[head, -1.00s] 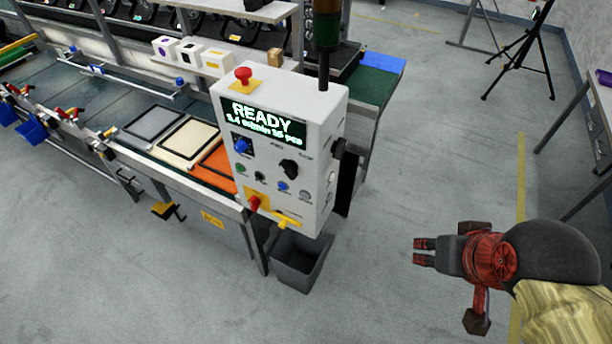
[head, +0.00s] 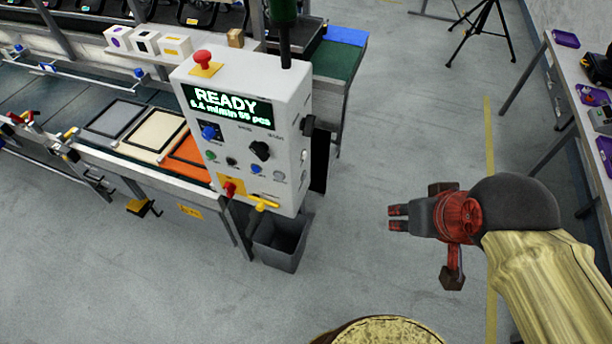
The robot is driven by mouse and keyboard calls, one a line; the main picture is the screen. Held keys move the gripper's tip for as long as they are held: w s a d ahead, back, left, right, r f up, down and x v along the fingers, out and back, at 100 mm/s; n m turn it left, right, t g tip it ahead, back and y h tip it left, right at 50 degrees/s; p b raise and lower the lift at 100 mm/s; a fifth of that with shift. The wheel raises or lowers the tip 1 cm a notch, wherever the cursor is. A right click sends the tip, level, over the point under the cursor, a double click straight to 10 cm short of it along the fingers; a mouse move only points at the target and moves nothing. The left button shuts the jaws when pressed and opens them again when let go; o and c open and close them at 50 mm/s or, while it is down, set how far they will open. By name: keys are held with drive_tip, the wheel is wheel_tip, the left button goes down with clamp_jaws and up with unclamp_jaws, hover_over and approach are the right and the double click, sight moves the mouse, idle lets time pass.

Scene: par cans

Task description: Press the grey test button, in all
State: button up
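A white control box (head: 255,115) stands at the end of the conveyor, its display (head: 227,106) reading READY. In the lower button row, a grey round button (head: 279,176) is at the right end, beside a blue button (head: 256,169), a black one (head: 231,161) and a green one (head: 211,155). Their labels are too small to read. My gripper (head: 398,217) is in the air to the right of the box, clearly apart from it, fingers pointing left toward it. Nothing shows between the fingers. They look close together, but I cannot tell whether they are shut.
A red mushroom button (head: 203,57) tops the box. A red switch (head: 229,189) and yellow handle (head: 263,203) are at its lower front. A grey bin (head: 281,247) stands below. A table with items (head: 565,75) is at right. Floor between box and gripper is clear.

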drive_tip(key=c, duration=0.4)
